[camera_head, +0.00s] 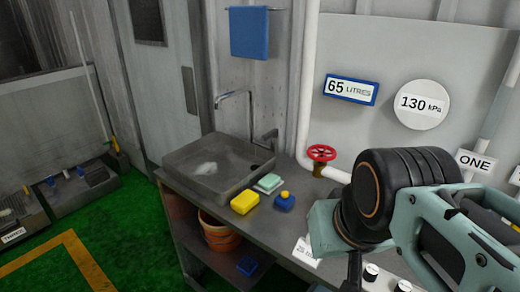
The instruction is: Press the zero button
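I cannot pick out a button marked zero for certain. A white label (305,252) lies at the counter's front edge, partly beside my arm, and its small text is too blurred to read. A small blue block with a yellow knob (285,200) sits on the counter, left of my arm. My arm fills the right side of the view and covers part of the counter. Part of my gripper (355,270) shows dark at the bottom, below the wrist. Its fingertips are not clear, and whether it is open or shut does not show.
The grey counter (262,227) holds a sink (205,166), a yellow sponge (245,202), a pale green stack (268,183) and white knobs (371,272). A red valve wheel (321,153) is on a white pipe. Wall signs read 65 litres (350,89), 130 kPa (421,104) and ONE (474,163).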

